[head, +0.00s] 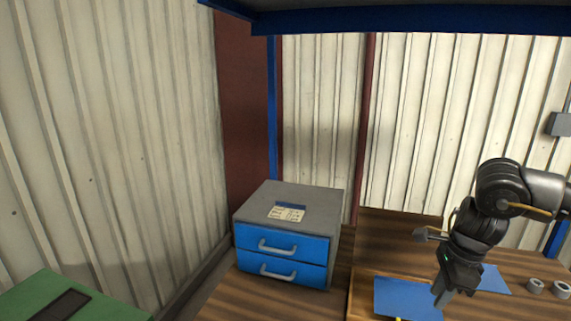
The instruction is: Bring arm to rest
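My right arm comes in from the right edge of the head view, bent downward. Its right gripper (441,297) points down over the wooden workbench, above the right part of a blue mat. The fingers look close together, but at this size and angle I cannot tell whether they are open or shut. No object shows clearly between them. My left gripper is not in view.
A grey cabinet (338,215) with two blue drawers stands on the wooden bench (395,260), a label on its top. The blue mat (400,298) lies under my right gripper. Two grey rings (535,285) (561,290) lie at right. A green surface (70,300) is lower left.

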